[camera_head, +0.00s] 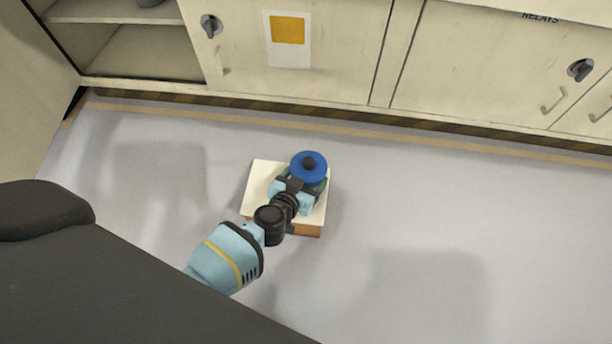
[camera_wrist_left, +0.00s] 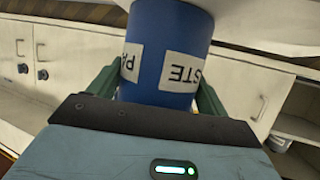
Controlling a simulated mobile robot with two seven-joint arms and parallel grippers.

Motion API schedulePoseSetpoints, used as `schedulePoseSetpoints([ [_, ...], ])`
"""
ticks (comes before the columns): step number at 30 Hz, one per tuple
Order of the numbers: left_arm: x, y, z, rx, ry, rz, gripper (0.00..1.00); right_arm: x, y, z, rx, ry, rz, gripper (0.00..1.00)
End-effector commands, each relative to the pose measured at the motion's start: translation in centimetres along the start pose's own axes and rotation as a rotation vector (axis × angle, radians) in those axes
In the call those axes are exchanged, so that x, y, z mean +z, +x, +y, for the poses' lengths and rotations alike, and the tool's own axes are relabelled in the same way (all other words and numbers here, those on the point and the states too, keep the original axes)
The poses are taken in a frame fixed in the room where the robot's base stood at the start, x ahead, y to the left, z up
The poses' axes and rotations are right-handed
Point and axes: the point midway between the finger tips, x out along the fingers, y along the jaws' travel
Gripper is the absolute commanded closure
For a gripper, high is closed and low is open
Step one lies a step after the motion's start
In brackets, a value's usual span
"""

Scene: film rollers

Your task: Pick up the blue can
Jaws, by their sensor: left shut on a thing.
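In the left wrist view the blue can (camera_wrist_left: 167,45) stands between the two green fingers of the left gripper (camera_wrist_left: 158,88), with white labels reading parts of words. The head view does not show clearly whether the can's bottom touches the block. My right gripper is not in view.
Cream cabinets (camera_head: 335,45) with knobs and handles line the back, above a striped floor edge (camera_head: 420,126). An open shelf (camera_head: 130,52) is at the upper left. The grey floor (camera_head: 440,220) around the block is clear.

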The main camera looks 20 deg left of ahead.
Motion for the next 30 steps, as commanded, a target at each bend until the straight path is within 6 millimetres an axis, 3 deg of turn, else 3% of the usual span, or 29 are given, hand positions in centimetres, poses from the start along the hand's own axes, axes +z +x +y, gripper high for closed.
schedulePoseSetpoints([
  [15,-3.8,-1.6,-0.2,-0.001,0.001,0.005,0.49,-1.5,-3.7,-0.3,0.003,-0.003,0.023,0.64],
  [30,-0.9,-9.6,-9.0,-0.001,0.005,0.002,0.49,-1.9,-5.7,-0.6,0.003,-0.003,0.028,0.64],
])
